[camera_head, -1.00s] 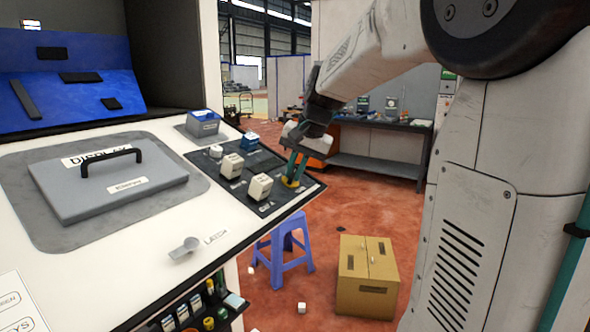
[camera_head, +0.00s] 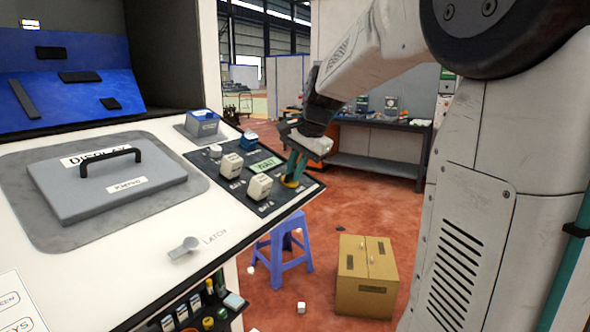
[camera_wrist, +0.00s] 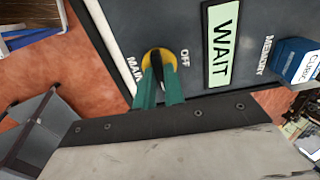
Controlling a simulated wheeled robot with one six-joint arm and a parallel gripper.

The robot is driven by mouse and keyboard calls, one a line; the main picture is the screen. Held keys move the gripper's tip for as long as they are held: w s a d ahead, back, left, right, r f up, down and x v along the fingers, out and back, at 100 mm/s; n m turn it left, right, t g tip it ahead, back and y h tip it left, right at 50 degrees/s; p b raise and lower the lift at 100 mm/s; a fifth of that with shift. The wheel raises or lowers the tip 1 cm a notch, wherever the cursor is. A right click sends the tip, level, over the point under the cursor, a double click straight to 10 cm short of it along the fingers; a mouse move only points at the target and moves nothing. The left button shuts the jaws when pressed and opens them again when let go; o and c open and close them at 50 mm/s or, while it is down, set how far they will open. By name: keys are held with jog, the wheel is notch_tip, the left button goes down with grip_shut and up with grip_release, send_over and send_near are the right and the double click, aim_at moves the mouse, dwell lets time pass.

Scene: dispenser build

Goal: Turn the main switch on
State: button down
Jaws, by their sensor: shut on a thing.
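The main switch (camera_wrist: 158,53) is a round yellow knob on the dark control panel, between the words MAIN and OFF in the wrist view. In the head view its yellow-and-dark base (camera_head: 289,184) shows near the panel's right edge. My gripper (camera_wrist: 160,75) has green fingers shut on the switch from both sides. They hide most of the knob, so its exact angle is unclear. In the head view my gripper (camera_head: 292,172) reaches down onto it. A pale green display (camera_wrist: 222,42) beside it reads WAIT.
White blocks (camera_head: 259,187) and a blue block (camera_head: 249,141) sit on the panel left of my gripper. A lidded display box (camera_head: 110,190) and a latch (camera_head: 186,247) lie further left. A purple stool (camera_head: 283,250) and a cardboard box (camera_head: 367,275) stand on the floor below.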

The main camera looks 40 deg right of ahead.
jog(key=c, duration=1.5)
grip_release()
jog(key=v, duration=0.8)
jog(key=shift+a, duration=0.1)
jog(key=shift+w, duration=0.1)
jog(key=s+a+f+n+g, duration=0.1)
jog(key=s+a+f+n, duration=0.3)
jog(key=s, duration=0.4)
jog(key=s+a+f+n+g+h, duration=0.1)
jog(key=s+a+f+n, duration=0.4)
jog(key=s+a, duration=0.3)
jog(key=s+a+f+n, duration=0.5)
jog(key=s+a+f, duration=0.1)
jog(key=s, duration=0.2)
jog(key=shift+s+f+g, duration=0.35)
jog(key=shift+g, duration=0.05)
